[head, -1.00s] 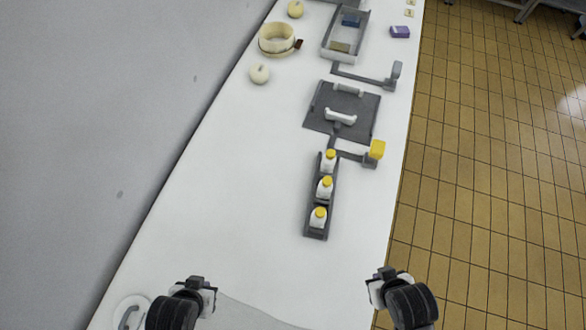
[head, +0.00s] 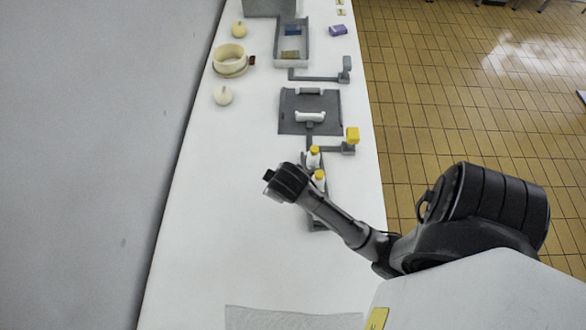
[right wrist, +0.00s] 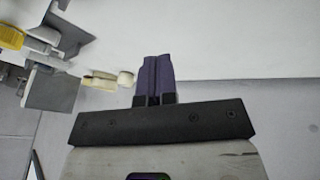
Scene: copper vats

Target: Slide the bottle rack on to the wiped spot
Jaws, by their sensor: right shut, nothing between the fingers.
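The bottle rack (head: 317,226) is a narrow dark grey tray on the white counter, lying lengthwise. Two yellow-capped white bottles (head: 314,157) show in it; my right arm hides the rest. A pale grey patch (head: 290,319) at the near edge of the head view may be the wiped spot. My right arm reaches over the rack from the right, with its hand just left of the rack. In the right wrist view my right gripper (right wrist: 154,66) is shut and empty. My left gripper is out of view.
Beyond the rack lie a dark square plate with a white handle (head: 310,117), a grey tray (head: 291,62), a cream ring (head: 229,57) and cream balls (head: 222,95). A purple box (head: 338,30) is far right. The counter left of and nearer than the rack is clear.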

